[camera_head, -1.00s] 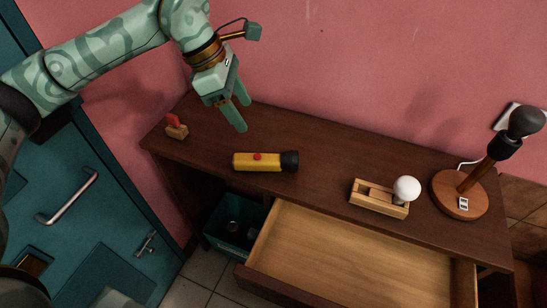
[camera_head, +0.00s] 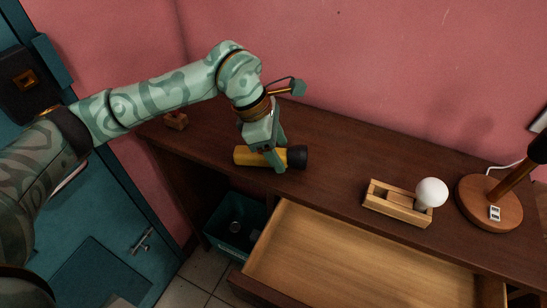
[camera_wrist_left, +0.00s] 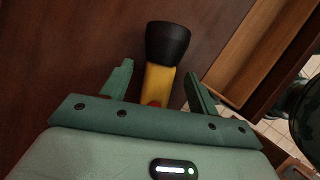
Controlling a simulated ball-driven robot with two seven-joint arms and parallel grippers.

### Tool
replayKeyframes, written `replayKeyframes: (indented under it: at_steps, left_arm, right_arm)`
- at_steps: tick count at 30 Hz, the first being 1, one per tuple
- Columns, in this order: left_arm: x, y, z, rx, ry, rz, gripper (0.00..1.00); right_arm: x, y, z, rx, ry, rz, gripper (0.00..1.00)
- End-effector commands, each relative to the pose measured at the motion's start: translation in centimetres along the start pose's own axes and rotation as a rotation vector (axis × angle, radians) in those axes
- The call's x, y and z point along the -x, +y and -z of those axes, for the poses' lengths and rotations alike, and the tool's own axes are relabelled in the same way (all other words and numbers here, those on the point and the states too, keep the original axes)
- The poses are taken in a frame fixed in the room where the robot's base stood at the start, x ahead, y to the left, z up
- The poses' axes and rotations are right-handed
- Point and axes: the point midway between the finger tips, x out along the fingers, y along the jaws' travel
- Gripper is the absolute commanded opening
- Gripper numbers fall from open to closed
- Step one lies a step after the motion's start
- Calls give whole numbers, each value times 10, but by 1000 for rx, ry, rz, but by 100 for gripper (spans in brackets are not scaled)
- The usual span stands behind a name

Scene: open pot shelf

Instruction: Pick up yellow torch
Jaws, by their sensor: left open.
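The yellow torch (camera_head: 247,156) with a black head (camera_head: 297,156) lies on its side on the dark wooden desk, its head toward the right in the head view. My left gripper (camera_head: 279,165) is down at the torch, near its head end, and hides part of its body. In the left wrist view the torch (camera_wrist_left: 157,85) lies between the two open fingers of my left gripper (camera_wrist_left: 160,85), with a gap on each side. A red button shows low on its body. My right gripper is not in view.
The desk drawer (camera_head: 360,255) stands open and looks empty. A wooden holder (camera_head: 396,204) with a white bulb (camera_head: 432,192) and a lamp base (camera_head: 489,203) stand to the right. A small wooden block (camera_head: 176,121) is at the left. A dark bin (camera_head: 235,226) is below.

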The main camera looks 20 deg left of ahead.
Motion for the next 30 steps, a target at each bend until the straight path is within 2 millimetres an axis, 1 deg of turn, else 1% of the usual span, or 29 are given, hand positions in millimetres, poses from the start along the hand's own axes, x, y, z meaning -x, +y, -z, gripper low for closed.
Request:
replayKeyframes:
  at_steps: [1, 3, 9, 11, 12, 14, 15, 22, 25, 28, 30]
  left_arm:
    - [-13, 0, 2, 2, 2, 6, 60]
    - [-18, 0, 2, 2, 2, 3, 60]
    - [-15, 0, 0, 1, 1, -1, 60]
    - [-15, 0, 0, 1, 1, -1, 43]
    - [-15, 0, 0, 1, 1, -1, 32]
    - [-15, 0, 0, 1, 1, 0, 16]
    - [-15, 0, 0, 1, 1, 0, 5]
    - [-15, 0, 0, 1, 0, -1, 5]
    - [-12, 0, -1, 0, 0, -2, 5]
    - [-3, 0, -4, 0, 0, -5, 5]
    - [8, 0, -9, -1, -2, -6, 5]
  right_arm:
    - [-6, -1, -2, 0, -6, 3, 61]
    - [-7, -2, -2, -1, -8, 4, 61]
    - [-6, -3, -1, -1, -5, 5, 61]
    - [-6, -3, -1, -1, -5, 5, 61]
    - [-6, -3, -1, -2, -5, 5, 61]
    - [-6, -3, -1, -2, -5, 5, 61]
    - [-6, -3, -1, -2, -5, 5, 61]
    - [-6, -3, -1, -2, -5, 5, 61]
    - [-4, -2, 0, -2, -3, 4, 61]
    - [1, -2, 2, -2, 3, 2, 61]
    - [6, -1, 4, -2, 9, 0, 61]
